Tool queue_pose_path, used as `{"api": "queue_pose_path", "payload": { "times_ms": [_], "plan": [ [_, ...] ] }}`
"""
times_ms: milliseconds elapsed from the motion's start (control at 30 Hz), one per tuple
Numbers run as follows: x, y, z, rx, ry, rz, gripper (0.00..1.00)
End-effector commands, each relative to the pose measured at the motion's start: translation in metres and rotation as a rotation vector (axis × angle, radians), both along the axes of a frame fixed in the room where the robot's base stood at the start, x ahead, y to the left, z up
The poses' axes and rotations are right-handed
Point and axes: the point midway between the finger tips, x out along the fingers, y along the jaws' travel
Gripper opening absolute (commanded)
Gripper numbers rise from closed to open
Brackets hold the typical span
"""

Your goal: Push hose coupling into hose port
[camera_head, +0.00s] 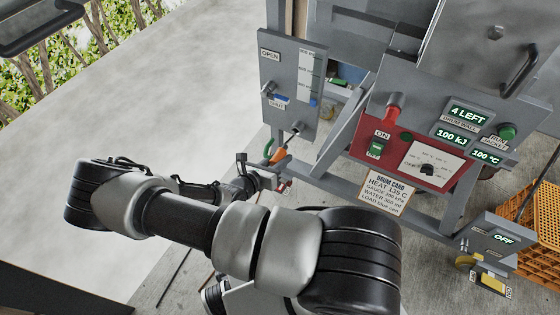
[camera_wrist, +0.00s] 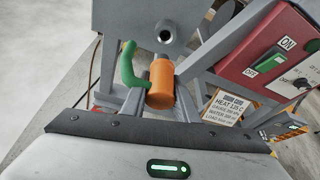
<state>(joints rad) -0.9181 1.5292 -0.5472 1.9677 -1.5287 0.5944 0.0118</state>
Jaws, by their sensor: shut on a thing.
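The hose coupling (camera_wrist: 161,84) is an orange cylinder in the middle of the wrist view, with a green hose (camera_wrist: 129,66) curving up at its left. My gripper (camera_wrist: 160,99) is shut on it, one finger on each side. In the head view the orange coupling (camera_head: 279,154) shows small beside my gripper (camera_head: 270,166). The hose port (camera_wrist: 166,35) is a round grey fitting with a dark hole, just beyond the coupling's top end. The port (camera_head: 297,128) also shows on the lower grey panel in the head view. The coupling appears apart from the port.
A grey panel (camera_head: 289,75) with a gauge strip stands above the port. To its right is a red control box (camera_head: 410,158) with a green ON switch. A frame rail and a drum card (camera_head: 387,190) are close to the right. Open concrete floor lies to the left.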

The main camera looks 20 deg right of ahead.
Motion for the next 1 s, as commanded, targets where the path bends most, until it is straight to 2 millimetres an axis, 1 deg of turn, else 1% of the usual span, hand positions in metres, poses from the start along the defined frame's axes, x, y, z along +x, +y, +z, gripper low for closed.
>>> {"api": "queue_pose_path", "payload": {
  "times_ms": [367, 800, 1000],
  "plan": [
    [0.000, 0.000, 0.005, 0.000, -0.001, -0.003, 0.00],
    [0.025, -0.033, 0.003, 0.000, -0.001, -0.003, 0.00],
    [0.032, -0.042, 0.003, 0.001, 0.001, -0.003, 0.00]
  ]
}}
